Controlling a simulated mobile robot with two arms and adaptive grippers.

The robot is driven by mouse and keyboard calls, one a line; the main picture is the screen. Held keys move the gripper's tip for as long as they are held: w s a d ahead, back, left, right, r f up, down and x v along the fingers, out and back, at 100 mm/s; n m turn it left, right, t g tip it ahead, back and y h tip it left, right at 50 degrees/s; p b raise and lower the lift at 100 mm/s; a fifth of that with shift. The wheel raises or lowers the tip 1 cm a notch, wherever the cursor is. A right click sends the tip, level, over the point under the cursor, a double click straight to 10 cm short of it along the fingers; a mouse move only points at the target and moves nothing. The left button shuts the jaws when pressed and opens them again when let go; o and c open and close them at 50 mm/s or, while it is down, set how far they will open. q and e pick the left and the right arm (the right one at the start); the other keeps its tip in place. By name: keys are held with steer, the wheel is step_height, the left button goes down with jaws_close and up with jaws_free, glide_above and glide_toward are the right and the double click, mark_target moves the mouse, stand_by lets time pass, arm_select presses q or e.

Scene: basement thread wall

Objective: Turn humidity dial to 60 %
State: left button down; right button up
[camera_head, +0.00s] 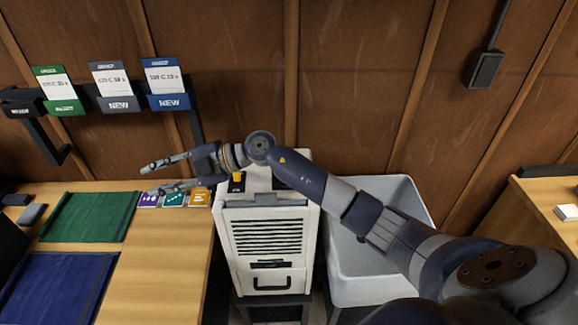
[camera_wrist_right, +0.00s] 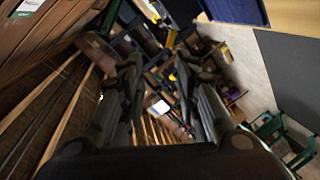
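A white dehumidifier-like unit (camera_head: 268,228) with a slatted dark vent and a black handle stands in the middle of the head view. My right arm crosses over its top from the right and hides part of it. A small dark patch with yellow (camera_head: 237,183) shows by its top left edge, beside my wrist. I cannot make out a humidity dial or its setting. My right gripper (camera_head: 147,182) points left, past the unit, over the bench's right part. Its fingers are spread and empty, also in the right wrist view (camera_wrist_right: 158,80). My left gripper is not in view.
A wooden bench (camera_head: 165,250) on the left holds green (camera_head: 88,217) and blue (camera_head: 58,285) mats and several coloured cards (camera_head: 174,199). Tags hang on a dark rail above. A pale bin (camera_head: 345,255) stands right of the unit; another wooden surface (camera_head: 545,205) is far right.

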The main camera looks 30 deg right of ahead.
steer(key=w+d+f+g+h, duration=0.2)
steer(key=d+f+g+h, duration=0.15)
steer(key=d, duration=0.45)
steer(key=s+d+r+m+g+h, duration=0.1)
steer(key=s+d+m+g+h, duration=0.3)
steer(key=d, duration=0.8)
steer(key=d+r+m+t+h, duration=0.15)
steer(key=d+h, duration=0.45)
steer(key=d, duration=0.7)
steer(key=shift+m+g, duration=0.35)
steer(key=shift+g, duration=0.05)
step_height(320, 180, down, 10)
steer(key=p, duration=0.3)
steer(key=shift+a+r+p, duration=0.15)
steer(key=shift+p, duration=0.2)
steer(key=shift+w+f, duration=0.1)
steer(key=shift+f, duration=0.65)
jaws_close()
